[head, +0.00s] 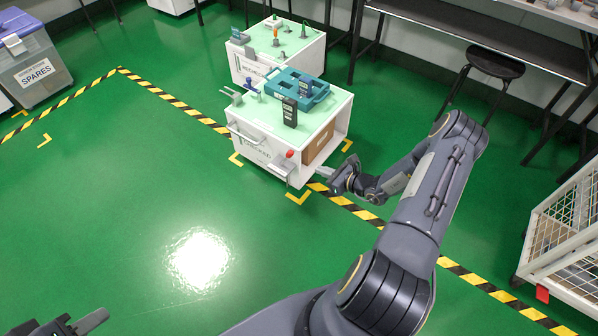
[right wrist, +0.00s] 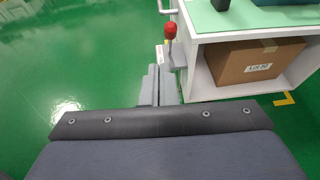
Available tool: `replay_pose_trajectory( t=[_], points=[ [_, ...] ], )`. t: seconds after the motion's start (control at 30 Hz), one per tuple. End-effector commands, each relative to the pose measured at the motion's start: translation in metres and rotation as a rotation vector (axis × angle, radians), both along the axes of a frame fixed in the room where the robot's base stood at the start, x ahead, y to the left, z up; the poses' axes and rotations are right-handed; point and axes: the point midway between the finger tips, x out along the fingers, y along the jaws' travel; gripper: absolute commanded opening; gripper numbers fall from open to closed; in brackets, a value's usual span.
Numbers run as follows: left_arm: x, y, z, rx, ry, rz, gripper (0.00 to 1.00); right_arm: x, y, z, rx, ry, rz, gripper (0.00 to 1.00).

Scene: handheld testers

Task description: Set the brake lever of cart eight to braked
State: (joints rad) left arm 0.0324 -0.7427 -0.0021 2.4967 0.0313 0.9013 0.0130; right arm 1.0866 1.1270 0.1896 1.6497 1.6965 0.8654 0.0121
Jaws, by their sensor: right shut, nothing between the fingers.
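A white cart (head: 258,138) with a pale green top stands in the middle of the head view; I cannot read a cart number on it. Its lever has a red knob (head: 290,154) at the near corner, on a grey bracket (head: 279,168). In the right wrist view the red knob (right wrist: 170,31) stands upright above the bracket, just beyond the fingertips. My right gripper (head: 323,173) is shut and empty, low beside this corner and apart from the knob; its fingers also show in the right wrist view (right wrist: 157,72). My left gripper (head: 88,322) is partly cut off at the bottom left.
The cart carries a teal case (head: 298,86) and a dark handheld tester (head: 290,112), with a cardboard box (head: 322,146) on its shelf. A second cart (head: 313,58) stands behind. A white mesh cage (head: 565,225) is at right.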

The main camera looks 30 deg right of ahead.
Motion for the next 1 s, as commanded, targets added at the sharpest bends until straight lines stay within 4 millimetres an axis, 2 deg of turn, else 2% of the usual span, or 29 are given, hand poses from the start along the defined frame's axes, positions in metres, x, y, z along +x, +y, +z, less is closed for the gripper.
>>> replay_pose_trajectory(
  t=[0.03, 0.13, 0.57, 0.77, 1.0],
  points=[
    [0.0, 0.0, -0.008, 0.0, 0.0, 0.0, 0.36, -0.004, -0.005, -0.022, 0.029, 0.014, -0.044, 0.0],
    [0.0, 0.0, -0.01, 0.0, 0.0, 0.0, 0.36, -0.008, -0.01, -0.037, 0.056, 0.029, -0.088, 0.0],
    [0.0, 0.0, -0.011, 0.0, -0.001, 0.0, 0.36, -0.005, -0.009, -0.039, 0.059, 0.031, -0.093, 0.0],
    [0.0, 0.0, -0.021, 0.0, -0.001, 0.0, 0.36, 0.021, -0.001, -0.051, 0.059, 0.028, -0.09, 0.0],
    [0.0, 0.0, -0.04, 0.0, 0.0, 0.0, 0.36, 0.068, 0.012, -0.071, 0.059, 0.028, -0.09, 0.0]
  ],
)
